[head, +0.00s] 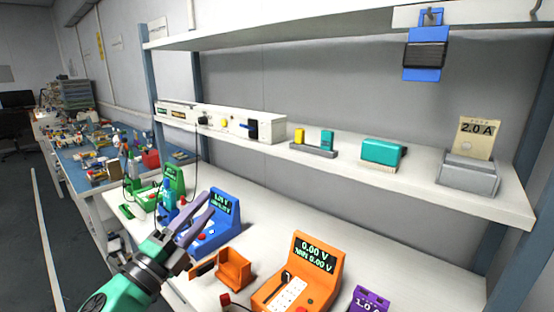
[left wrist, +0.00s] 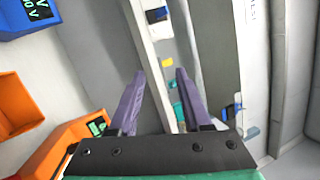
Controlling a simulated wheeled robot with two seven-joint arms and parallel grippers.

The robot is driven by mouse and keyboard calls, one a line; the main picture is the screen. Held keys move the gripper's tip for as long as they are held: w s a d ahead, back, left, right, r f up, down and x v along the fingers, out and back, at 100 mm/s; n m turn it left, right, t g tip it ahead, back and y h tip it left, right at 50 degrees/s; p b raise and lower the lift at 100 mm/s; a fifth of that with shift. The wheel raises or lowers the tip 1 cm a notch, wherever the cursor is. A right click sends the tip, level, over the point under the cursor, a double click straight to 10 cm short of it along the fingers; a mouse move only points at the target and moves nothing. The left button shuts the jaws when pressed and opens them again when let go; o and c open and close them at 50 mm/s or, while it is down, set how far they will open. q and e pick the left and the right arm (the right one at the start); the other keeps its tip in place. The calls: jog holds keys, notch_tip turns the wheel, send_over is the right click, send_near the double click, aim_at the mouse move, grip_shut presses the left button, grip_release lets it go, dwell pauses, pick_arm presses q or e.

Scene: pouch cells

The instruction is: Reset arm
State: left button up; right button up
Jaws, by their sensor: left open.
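My left gripper (head: 201,212), green with purple fingers, comes in from the lower left in the head view. It is open and empty, raised in front of the blue meter (head: 222,210) on the white bench (head: 262,210). In the left wrist view the two purple fingers (left wrist: 158,92) are apart with nothing between them. The shelf shows beyond them. My right gripper is in neither view.
An orange meter (head: 318,262) reading 0.00 V, an orange holder (head: 233,268), a purple unit (head: 370,300) and a green meter (head: 174,182) stand on the bench. The shelf (head: 430,184) above holds a teal block (head: 384,151) and a grey card stand (head: 468,176). A blue pouch (head: 425,54) hangs above.

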pick_arm(q)
jog(key=s+a+f+n+g+y, duration=0.25)
jog(key=a+f+n+y, duration=0.3)
jog(key=f+n, duration=0.4)
jog(key=s+a+f+n+g+y, duration=0.1)
jog(key=a+f+n+g+y, duration=0.2)
jog(key=a+f+n+y, duration=0.45)
jog(key=s+d+f+n+g+h, duration=0.25)
jog(key=s+f+g, duration=0.25)
jog(key=s+f, duration=0.45)
jog(key=s+d+f+n+g+h, duration=0.1)
jog(key=s+d+f+n+g, duration=0.3)
jog(key=s+f, duration=0.5)
jog(key=s+a+f+g+p, duration=0.1)
jog(key=s+f+p, duration=0.1)
jog(key=f, duration=0.9)
jog(key=s+a+f+g+p, duration=0.1)
jog(key=f+g+p, duration=0.1)
jog(key=f, duration=0.9)
jog(key=s+a+f, duration=0.1)
jog(key=s+f, duration=0.4)
jog(key=s, duration=0.2)
jog(key=s+a+f+p, duration=0.1)
jog(key=s+f, duration=0.4)
jog(key=s, duration=0.3)
jog(key=shift+s+a+m+g, duration=0.15)
jog(key=shift+m+g, duration=0.2)
jog(key=shift+m, duration=0.1)
